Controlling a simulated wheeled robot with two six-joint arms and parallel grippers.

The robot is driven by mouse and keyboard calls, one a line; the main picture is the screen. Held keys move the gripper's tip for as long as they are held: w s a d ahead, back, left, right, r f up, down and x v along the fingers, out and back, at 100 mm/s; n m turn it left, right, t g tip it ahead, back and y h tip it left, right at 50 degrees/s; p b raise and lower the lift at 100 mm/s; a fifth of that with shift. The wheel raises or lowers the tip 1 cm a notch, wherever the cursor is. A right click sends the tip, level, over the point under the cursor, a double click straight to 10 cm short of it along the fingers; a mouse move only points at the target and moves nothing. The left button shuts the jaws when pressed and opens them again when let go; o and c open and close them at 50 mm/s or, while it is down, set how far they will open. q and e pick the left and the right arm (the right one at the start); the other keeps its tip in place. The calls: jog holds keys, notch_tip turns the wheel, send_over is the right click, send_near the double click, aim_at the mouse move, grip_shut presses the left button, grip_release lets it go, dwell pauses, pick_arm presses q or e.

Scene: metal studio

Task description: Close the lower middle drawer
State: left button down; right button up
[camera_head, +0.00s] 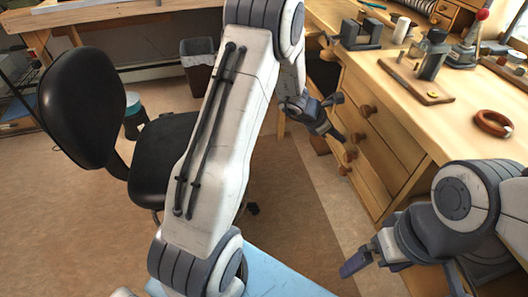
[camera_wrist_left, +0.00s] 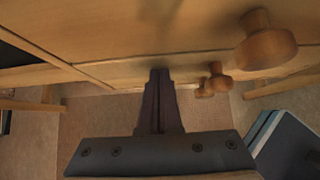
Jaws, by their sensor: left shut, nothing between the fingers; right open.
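The wooden drawers (camera_head: 385,128) are in the front of the bench, with round wooden knobs. The lower drawer front (camera_head: 372,183) shows below them, near a low knob (camera_head: 344,169); how far it stands open I cannot tell. My left gripper (camera_head: 338,132) is shut and empty, close in front of the drawer fronts beside the knobs. In the left wrist view its closed fingers (camera_wrist_left: 160,82) point at the lower edge of a wooden front (camera_wrist_left: 110,70), with a large knob (camera_wrist_left: 267,42) to the right. My right gripper (camera_head: 362,258) is open and empty, low in front of the bench.
On the bench top stand a dark vise-like block (camera_head: 361,34), a wooden base with a metal tool (camera_head: 416,80) and a brown ring (camera_head: 493,123). A black chair (camera_head: 85,110) and a bin (camera_head: 198,65) stand left. Floor between chair and bench is mostly clear.

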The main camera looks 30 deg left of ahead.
pick_arm(q)
jog(key=shift+w+d+r, duration=0.1)
jog(key=shift+w+d, duration=0.1)
jog(key=shift+w, duration=0.05)
jog(key=shift+d, duration=0.1)
